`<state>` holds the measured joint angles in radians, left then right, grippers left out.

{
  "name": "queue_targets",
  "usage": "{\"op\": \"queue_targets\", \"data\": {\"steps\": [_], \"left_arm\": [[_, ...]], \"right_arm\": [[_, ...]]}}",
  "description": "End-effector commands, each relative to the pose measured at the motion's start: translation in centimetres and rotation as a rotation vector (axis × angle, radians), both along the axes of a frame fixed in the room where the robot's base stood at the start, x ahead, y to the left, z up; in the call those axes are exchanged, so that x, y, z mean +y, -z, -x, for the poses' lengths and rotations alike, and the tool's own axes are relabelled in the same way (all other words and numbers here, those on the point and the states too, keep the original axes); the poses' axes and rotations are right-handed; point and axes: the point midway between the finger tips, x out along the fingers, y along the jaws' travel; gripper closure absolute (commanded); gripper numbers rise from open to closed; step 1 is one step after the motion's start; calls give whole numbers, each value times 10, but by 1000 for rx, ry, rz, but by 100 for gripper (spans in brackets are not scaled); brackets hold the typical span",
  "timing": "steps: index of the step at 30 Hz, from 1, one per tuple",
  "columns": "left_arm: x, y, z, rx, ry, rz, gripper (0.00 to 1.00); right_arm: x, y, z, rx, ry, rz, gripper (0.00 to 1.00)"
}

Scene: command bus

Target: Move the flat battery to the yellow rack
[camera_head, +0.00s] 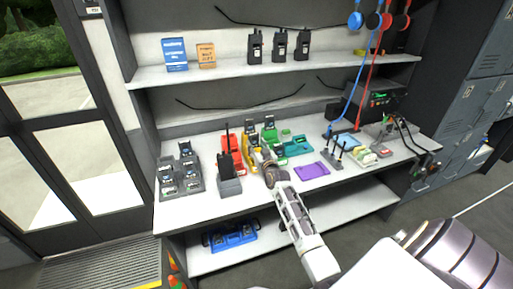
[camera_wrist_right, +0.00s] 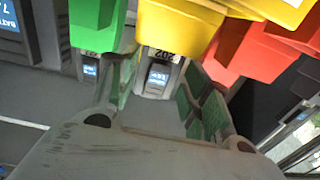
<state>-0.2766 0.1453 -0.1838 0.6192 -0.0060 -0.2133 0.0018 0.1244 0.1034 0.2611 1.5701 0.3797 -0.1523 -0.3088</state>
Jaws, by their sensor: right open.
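The yellow rack (camera_head: 247,152) stands on the bench between the red and green racks. It also shows at the top of the right wrist view (camera_wrist_right: 180,25). My right gripper (camera_head: 271,178) is at the front of the yellow rack. In the wrist view its two fingers (camera_wrist_right: 160,98) are spread apart. A grey battery with a small lit screen (camera_wrist_right: 158,78) shows between the fingers, at the yellow rack; I cannot tell whether the fingers touch it. Which battery is the flat one cannot be read. My left gripper is not in view.
A grey rack of several batteries (camera_head: 180,186) is at the left, beside a black radio in a stand (camera_head: 229,180). Red (camera_head: 230,150), green (camera_head: 268,135) and teal (camera_head: 298,148) racks crowd close by. A purple mat (camera_head: 312,171) lies to the right.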

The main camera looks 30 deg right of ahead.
Motion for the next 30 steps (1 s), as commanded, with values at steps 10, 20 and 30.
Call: {"op": "queue_targets", "data": {"steps": [10,20,30], "left_arm": [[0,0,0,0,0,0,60],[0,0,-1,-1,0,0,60],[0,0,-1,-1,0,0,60]], "right_arm": [[2,1,7,1,0,0,52],[7,1,31,1,0,0,52],[13,1,61,1,1,1,52]]}}
